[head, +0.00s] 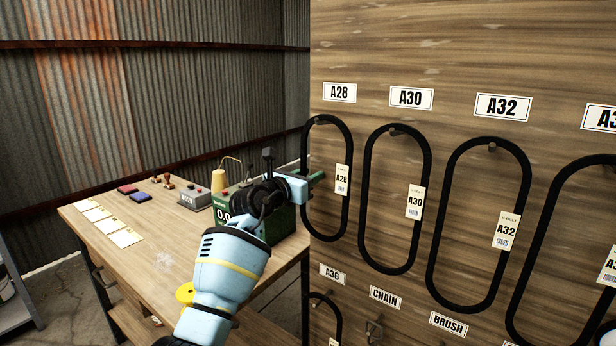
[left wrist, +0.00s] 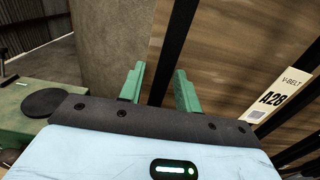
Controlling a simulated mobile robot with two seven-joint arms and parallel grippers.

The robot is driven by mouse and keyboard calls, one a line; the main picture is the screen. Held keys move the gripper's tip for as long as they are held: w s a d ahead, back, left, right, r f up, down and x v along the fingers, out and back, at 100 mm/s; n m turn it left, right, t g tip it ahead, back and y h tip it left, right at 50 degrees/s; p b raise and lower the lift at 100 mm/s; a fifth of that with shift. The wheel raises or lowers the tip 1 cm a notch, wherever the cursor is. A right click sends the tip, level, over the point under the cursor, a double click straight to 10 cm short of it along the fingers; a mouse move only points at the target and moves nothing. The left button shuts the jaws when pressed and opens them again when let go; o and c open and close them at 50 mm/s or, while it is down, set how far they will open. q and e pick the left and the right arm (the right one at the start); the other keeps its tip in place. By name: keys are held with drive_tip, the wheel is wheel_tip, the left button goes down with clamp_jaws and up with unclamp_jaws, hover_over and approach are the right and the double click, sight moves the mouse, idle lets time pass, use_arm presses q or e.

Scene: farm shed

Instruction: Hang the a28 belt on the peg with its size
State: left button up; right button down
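The A28 belt (head: 351,140), a black loop with a cream A28 tag (head: 342,180), hangs on the wooden board under the A28 label (head: 339,92). Its top is at a small peg (head: 317,121). My left gripper (head: 318,178) is at the belt's left strand, at the board's left edge. In the left wrist view the green fingers (left wrist: 160,90) stand apart with a black strand (left wrist: 176,55) running between them; they do not appear closed on it. The tag shows to the right (left wrist: 272,98). My right gripper is not in view.
The A30 belt (head: 425,165) and A32 belt (head: 528,185) hang to the right. Lower labels read A36 (head: 333,274), CHAIN and BRUSH. Left of the board, a wooden bench (head: 165,250) holds a green scale (head: 283,222), cards (head: 125,237) and small boxes.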

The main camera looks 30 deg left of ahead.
use_arm(q)
drive_tip(key=shift+s+a, duration=0.1)
drive_tip(key=shift+s, duration=0.45)
drive_tip(key=s, duration=0.6)
drive_tip(key=shift+s+a, duration=0.35)
drive_tip(key=shift+a, duration=0.1)
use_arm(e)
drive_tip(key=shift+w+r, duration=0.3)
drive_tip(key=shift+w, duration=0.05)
use_arm(q)
drive_tip(key=shift+s, duration=0.1)
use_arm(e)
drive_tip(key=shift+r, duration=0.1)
